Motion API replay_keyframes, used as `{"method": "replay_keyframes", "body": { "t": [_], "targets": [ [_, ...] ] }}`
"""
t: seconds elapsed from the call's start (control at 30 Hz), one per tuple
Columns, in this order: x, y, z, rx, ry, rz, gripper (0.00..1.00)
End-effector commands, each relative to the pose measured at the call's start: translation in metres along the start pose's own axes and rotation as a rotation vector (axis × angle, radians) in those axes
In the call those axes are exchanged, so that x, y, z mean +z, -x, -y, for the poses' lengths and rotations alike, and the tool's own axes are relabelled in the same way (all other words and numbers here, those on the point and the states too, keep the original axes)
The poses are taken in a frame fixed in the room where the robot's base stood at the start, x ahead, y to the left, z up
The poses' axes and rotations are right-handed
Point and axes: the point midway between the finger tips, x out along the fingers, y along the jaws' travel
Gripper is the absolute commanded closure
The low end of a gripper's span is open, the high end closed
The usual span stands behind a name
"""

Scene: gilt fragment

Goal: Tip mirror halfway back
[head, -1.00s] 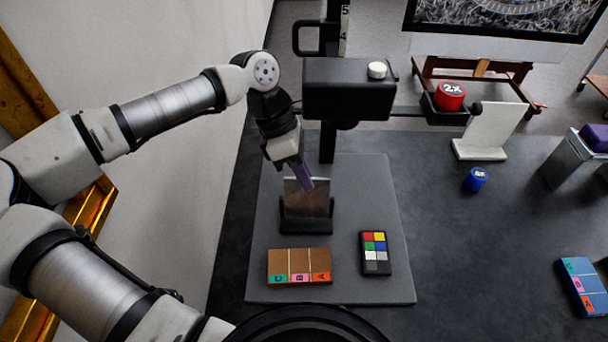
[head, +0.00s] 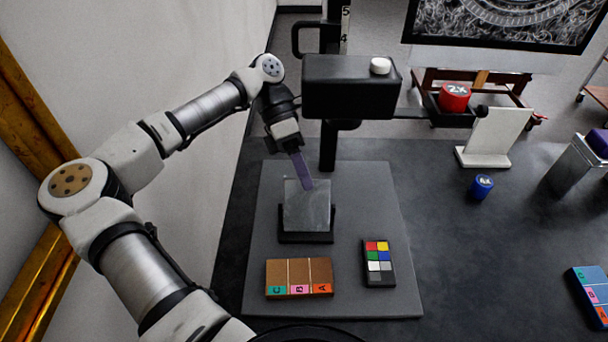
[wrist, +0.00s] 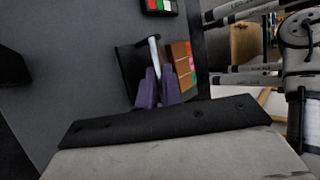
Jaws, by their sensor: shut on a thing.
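The mirror (head: 306,210) is a square grey pane standing in a black holder (head: 306,237) on the grey board. In the wrist view the mirror (wrist: 155,52) shows nearly edge-on as a pale strip, with the dark holder (wrist: 130,65) beside it. My gripper (head: 307,184) reaches down from behind, its purple fingers at the mirror's upper edge. In the wrist view my gripper (wrist: 158,86) has its two purple fingers on either side of the pale strip, shut on it. The exact tilt is hard to tell.
A brown tray marked C, B, A (head: 299,277) and a colour chart (head: 378,263) lie in front of the holder. A black box on a column (head: 350,87) stands behind. A blue weight (head: 481,186) and white panel (head: 490,137) are at the right.

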Motion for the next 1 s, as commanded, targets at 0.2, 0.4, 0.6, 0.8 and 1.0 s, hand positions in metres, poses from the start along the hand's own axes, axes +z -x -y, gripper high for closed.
{"method": "replay_keyframes", "body": {
  "t": [0.2, 0.4, 0.6, 0.8, 1.0],
  "targets": [
    [0.000, 0.000, 0.000, -0.004, 0.001, 0.001, 1.00],
    [0.000, 0.000, 0.000, -0.003, 0.001, 0.001, 0.86],
    [0.000, 0.000, 0.000, -0.002, 0.001, 0.000, 0.71],
    [0.000, 0.001, 0.000, -0.002, 0.001, 0.000, 0.71],
    [0.000, 0.018, -0.003, 0.001, 0.003, 0.000, 0.71]
  ]
}}
